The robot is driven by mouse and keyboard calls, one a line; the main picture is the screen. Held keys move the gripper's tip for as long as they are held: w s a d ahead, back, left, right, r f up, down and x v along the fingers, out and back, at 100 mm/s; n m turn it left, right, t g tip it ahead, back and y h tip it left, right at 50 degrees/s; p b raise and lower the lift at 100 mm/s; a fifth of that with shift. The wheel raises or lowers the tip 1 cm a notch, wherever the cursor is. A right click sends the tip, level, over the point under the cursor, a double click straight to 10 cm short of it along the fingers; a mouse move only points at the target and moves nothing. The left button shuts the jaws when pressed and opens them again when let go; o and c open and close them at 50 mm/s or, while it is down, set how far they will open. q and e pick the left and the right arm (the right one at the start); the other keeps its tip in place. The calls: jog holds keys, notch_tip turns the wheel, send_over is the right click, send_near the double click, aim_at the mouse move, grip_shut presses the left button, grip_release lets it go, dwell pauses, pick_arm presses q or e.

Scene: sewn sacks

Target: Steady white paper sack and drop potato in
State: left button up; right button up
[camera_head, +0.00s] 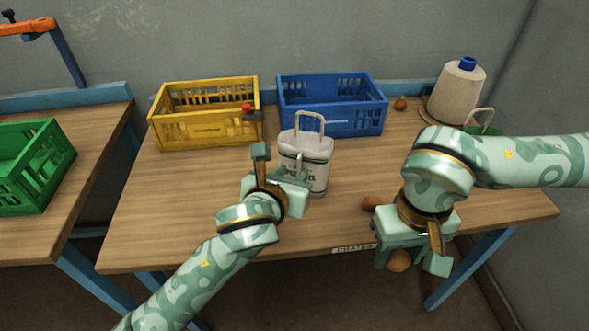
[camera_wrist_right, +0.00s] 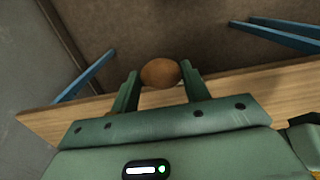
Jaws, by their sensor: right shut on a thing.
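The white paper sack (camera_head: 316,177) stands upright on the table, with a looped handle on top and dark print on its front. My left gripper (camera_head: 280,160) is at the sack's front left, its fingers apart; one finger overlaps the sack in the picture, and I cannot tell whether it touches. My right gripper (camera_head: 408,262) is shut on a brown potato (camera_head: 398,261), held near the table's front edge. The potato (camera_wrist_right: 160,73) shows between both fingers in the right wrist view. Another brown potato (camera_head: 371,203) lies on the table, partly hidden by my right arm.
A yellow crate (camera_head: 205,129) and a blue crate (camera_head: 335,129) stand behind the sack. A thread cone (camera_head: 458,92) and a small reddish-brown round thing (camera_head: 400,104) are at the back right. A green crate (camera_head: 45,180) sits on the left table. The table's front left is clear.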

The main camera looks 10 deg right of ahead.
aim_at(298, 167)
pick_arm(q)
jog(key=shift+x, duration=1.95)
grip_shut()
